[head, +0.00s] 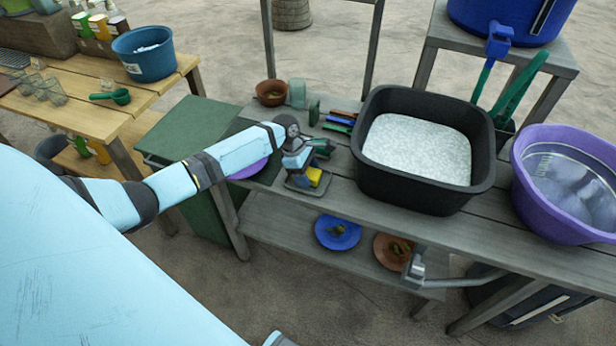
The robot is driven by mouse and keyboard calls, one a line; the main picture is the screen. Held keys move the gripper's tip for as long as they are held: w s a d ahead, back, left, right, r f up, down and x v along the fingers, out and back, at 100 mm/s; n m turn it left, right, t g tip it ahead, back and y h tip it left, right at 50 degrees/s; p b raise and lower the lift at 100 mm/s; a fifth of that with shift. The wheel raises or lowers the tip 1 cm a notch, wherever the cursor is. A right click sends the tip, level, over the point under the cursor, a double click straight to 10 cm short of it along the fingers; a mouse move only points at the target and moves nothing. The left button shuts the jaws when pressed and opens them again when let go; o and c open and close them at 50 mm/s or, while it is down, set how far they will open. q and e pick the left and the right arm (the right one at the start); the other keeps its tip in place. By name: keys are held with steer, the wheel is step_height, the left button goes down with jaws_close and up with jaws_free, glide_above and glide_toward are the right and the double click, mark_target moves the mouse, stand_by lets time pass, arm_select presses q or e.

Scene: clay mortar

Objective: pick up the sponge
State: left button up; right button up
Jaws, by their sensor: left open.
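A yellow sponge (314,177) sits in a small grey tray (303,188) at the front edge of the grey wooden counter. My left arm reaches in from the left, and my left gripper (303,166) is over the tray, close to the sponge. The gripper is open. It hides part of the sponge and tray, and I cannot tell whether a finger touches the sponge. My right gripper is not in view.
Behind the gripper are a brown pot (270,94) and several coloured items (338,124). A purple plate (250,169) lies left. Blue (338,243) and brown (388,262) plates are on the lower shelf.

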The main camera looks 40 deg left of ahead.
mark_target(308, 172)
arm_select(q)
steer(key=shift+f, duration=0.1)
steer(key=shift+c, duration=0.5)
steer(key=c, duration=0.6)
step_height(308, 172, up, 20)
steer(key=shift+p, duration=1.25)
